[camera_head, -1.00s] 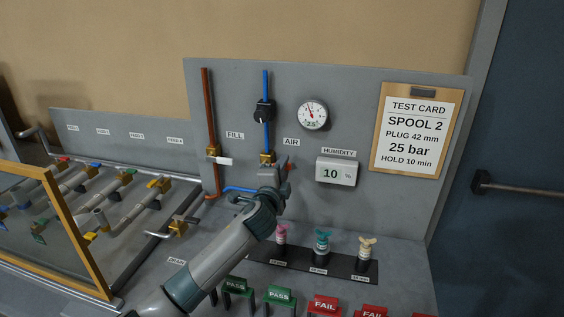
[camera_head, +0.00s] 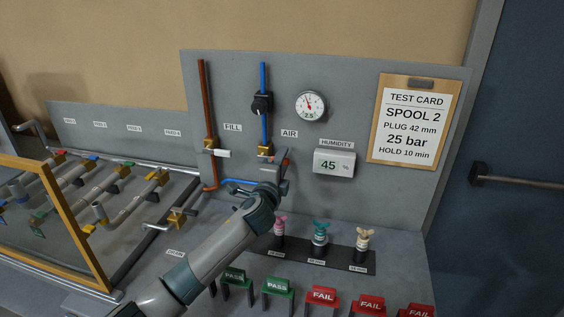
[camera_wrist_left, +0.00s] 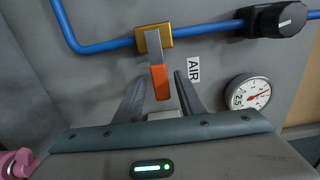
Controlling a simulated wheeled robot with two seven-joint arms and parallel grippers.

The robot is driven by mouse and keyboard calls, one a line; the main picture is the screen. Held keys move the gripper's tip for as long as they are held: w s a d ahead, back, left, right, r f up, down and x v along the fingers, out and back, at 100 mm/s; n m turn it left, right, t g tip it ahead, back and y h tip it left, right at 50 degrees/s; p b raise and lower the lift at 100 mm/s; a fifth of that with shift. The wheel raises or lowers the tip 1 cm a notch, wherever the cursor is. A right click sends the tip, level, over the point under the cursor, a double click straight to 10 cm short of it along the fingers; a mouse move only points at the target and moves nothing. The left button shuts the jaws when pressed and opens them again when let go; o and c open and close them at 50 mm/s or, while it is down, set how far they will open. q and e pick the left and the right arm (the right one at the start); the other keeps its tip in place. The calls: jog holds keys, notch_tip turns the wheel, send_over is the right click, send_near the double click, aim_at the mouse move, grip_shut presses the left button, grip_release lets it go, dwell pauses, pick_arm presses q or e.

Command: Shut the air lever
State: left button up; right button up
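The air valve is a brass block (camera_head: 265,150) on the blue pipe, left of the AIR label. Its lever (camera_wrist_left: 159,80), a grey stem with an orange-red grip, points crosswise to the pipe. In the head view the lever is mostly hidden by my left gripper (camera_head: 277,165), only a bit of red showing. In the left wrist view my left gripper (camera_wrist_left: 160,98) is open, with one finger on each side of the lever's grip and gaps showing. How deep the grip reaches between them I cannot tell. My right gripper is not in view.
A FILL valve with a white handle (camera_head: 222,153) is on the copper pipe to the left. A black knob (camera_head: 262,104), a gauge (camera_head: 311,107) and a humidity display (camera_head: 334,163) reading 45 are on the panel. Several plugs stand on a black strip (camera_head: 297,252) below right.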

pick_arm(q)
jog(key=shift+s+a, duration=0.1)
jog(key=b+v, duration=0.4)
jog(key=v, duration=1.3)
jog(key=shift+s, duration=0.1)
dwell(0.3)
